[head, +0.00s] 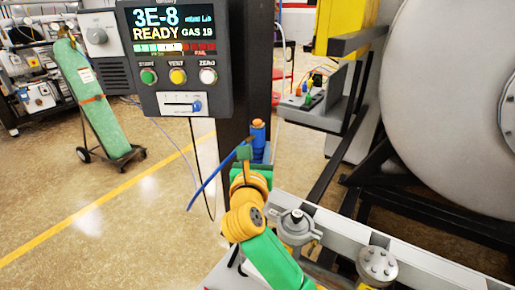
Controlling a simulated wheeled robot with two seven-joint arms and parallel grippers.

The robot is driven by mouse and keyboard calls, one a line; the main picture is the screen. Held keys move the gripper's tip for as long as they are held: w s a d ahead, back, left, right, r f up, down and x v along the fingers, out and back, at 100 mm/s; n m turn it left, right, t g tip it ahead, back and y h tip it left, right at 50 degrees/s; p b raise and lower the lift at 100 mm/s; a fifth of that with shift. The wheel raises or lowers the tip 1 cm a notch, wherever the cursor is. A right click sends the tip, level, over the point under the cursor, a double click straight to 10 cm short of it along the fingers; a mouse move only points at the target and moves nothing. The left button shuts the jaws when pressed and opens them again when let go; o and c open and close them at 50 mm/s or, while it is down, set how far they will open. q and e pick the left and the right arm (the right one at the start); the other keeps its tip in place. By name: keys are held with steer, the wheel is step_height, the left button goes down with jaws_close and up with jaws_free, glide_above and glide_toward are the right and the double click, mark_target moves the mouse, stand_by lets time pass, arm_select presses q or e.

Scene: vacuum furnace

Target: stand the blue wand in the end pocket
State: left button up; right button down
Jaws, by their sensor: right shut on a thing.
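My right gripper (245,154), at the end of the green and orange arm, is shut on the blue wand (211,184). The wand's thin shaft slants down and left from the jaws, in front of the floor. A thicker blue upright piece (258,137) with an orange top shows just behind the jaws, beside the dark post. I cannot tell whether it is part of the wand or a separate holder. I cannot make out the end pocket for certain. My left gripper is not in view.
A control box (175,60) reading READY hangs on the dark post (252,70) above left. A grey ledge (318,112) with small coloured parts stands right, before the big round vessel (450,90). A grey rail (400,255) crosses lower right.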

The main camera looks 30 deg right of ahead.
steer(key=shift+f, duration=0.15)
stand_by(0.4)
steer(key=shift+c, duration=1.9)
jaws_free()
steer(key=shift+s+a, duration=0.15)
steer(key=b+v, duration=0.2)
steer(key=v, duration=0.4)
steer(key=shift+s+a, duration=0.3)
steer(key=shift+s, duration=0.05)
steer(key=shift+d, duration=0.1)
